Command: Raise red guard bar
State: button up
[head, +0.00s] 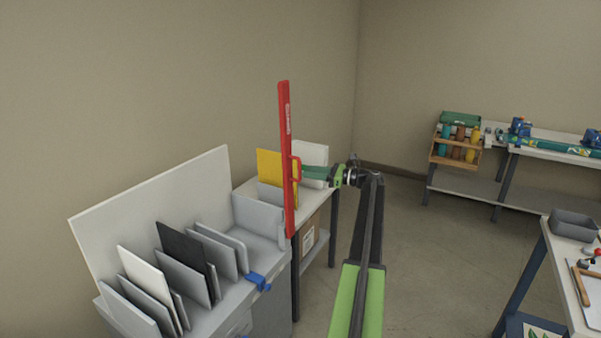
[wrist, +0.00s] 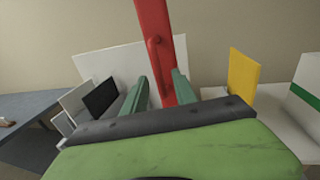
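The fingers are apart, with gaps visible on both sides of the handle. Whether either finger touches the bar cannot be told.
A grey bench (head: 273,232) holds upright black, white and grey panels in front of a large pale board (head: 150,205). A yellow panel (head: 268,165) stands behind the bar. A workbench (head: 560,151) with bottles stands back right; another table (head: 562,258) is at right. Floor between is clear.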

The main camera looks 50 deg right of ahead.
jog(key=v, duration=1.2)
jog(key=shift+s, duration=0.35)
